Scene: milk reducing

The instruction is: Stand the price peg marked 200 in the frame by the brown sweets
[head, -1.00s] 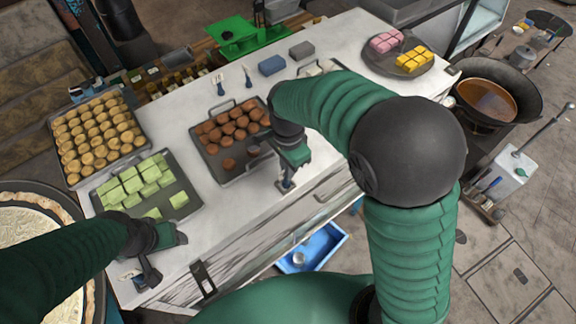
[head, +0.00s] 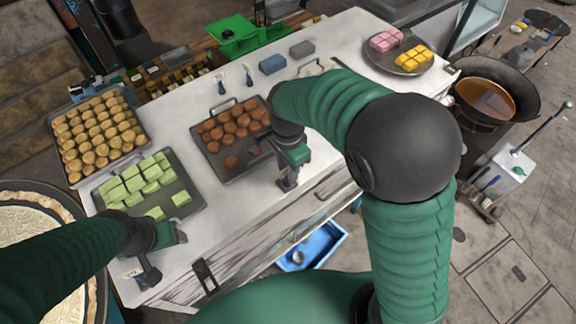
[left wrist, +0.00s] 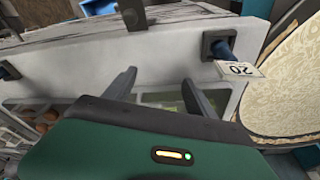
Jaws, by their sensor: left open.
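The brown sweets (head: 228,128) lie in a dark tray on the white counter in the head view. My right gripper (head: 287,182) points down just right of that tray, near the counter's front edge; what is between its fingers is too small to tell. My left gripper (head: 152,272) is over the near left of the counter. In the left wrist view its fingers (left wrist: 157,84) are apart and empty. A dark blue peg with a white card (left wrist: 240,69) reading "20" stands in a black frame (left wrist: 215,42) at the counter edge. Another black frame (left wrist: 132,14) looks empty.
A tray of green sweets (head: 148,186) and a tray of round golden sweets (head: 97,138) stand left. Two pegs (head: 221,84) lie behind the brown sweets, near a blue block (head: 272,64). A plate of pink and yellow sweets (head: 400,52) is at the far right.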

